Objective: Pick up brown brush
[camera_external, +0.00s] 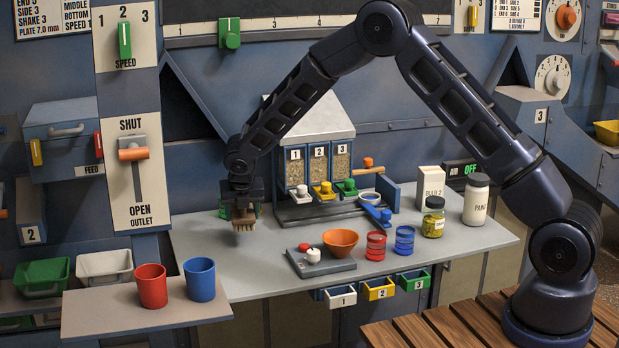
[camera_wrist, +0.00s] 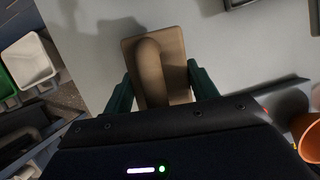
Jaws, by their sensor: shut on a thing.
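The brown brush (camera_external: 244,225) is held at my gripper (camera_external: 243,208) above the left part of the grey table, with its pale bristles pointing down. In the wrist view the brush (camera_wrist: 158,68) has a tan block with a rounded handle on top. My gripper (camera_wrist: 160,92) has a dark green finger on each side of the brush, shut on it. From the pictures I cannot tell whether the bristles touch the table.
The grey table (camera_external: 430,248) holds an orange bowl (camera_external: 341,241), a small scale (camera_external: 312,260), red and blue containers, and jars. A three-bin dispenser (camera_external: 318,165) stands behind, right of my gripper. Red (camera_external: 151,286) and blue (camera_external: 200,279) cups stand on a lower shelf at left.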

